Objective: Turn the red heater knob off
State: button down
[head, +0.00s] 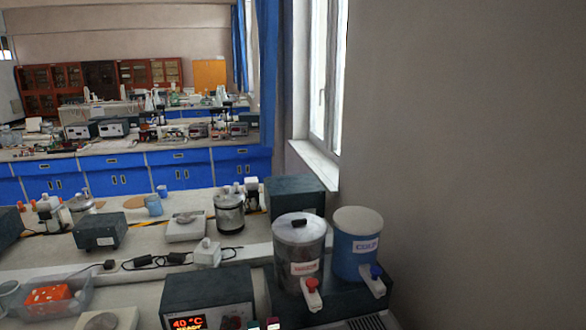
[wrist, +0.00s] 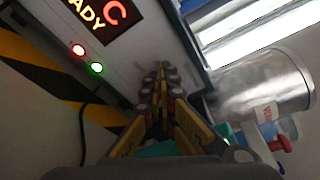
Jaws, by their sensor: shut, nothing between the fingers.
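The heater box (head: 207,285) is dark, with a lit red display that reads 40 °C, and stands at the bottom of the head view. A round knob (head: 232,322) shows at its lower front; its colour is not clear. In the wrist view the box's pale front panel (wrist: 150,45) fills the upper middle, with part of the display, a red light (wrist: 78,50) and a green light (wrist: 97,68). My gripper (wrist: 162,70) is shut and empty, its fingertips in front of this panel. No red heater knob is clearly seen; the fingers may hide it. I cannot tell whether they touch anything.
A steel dispenser (head: 299,245) with a red tap (head: 312,286) stands right of the box, beside a blue dispenser (head: 357,245) with a blue tap (head: 376,271). The steel one also shows in the wrist view (wrist: 265,85). A clear tray (head: 78,290) is at left.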

jog(key=shift+d+f, duration=0.15)
jog(key=shift+f, duration=0.15)
jog(key=shift+s+a+f+p, duration=0.25)
jog(key=shift+a+f+p, duration=0.05)
jog(key=shift+f, duration=0.2)
dwell(0.4)
jog(key=shift+a+f, duration=0.1)
jog(key=shift+f, duration=0.2)
jog(key=shift+s+f, duration=0.15)
jog(key=shift+f, duration=0.25)
jog(key=shift+a+r, duration=0.1)
jog(key=shift+a, duration=0.05)
jog(key=shift+s+d+r+p, duration=0.15)
jog(key=shift+s+p, duration=0.55)
jog(key=shift+s, duration=0.65)
jog(key=shift+s+d+r+p, duration=0.15)
jog(key=shift+s+p, duration=0.55)
jog(key=shift+s, duration=0.65)
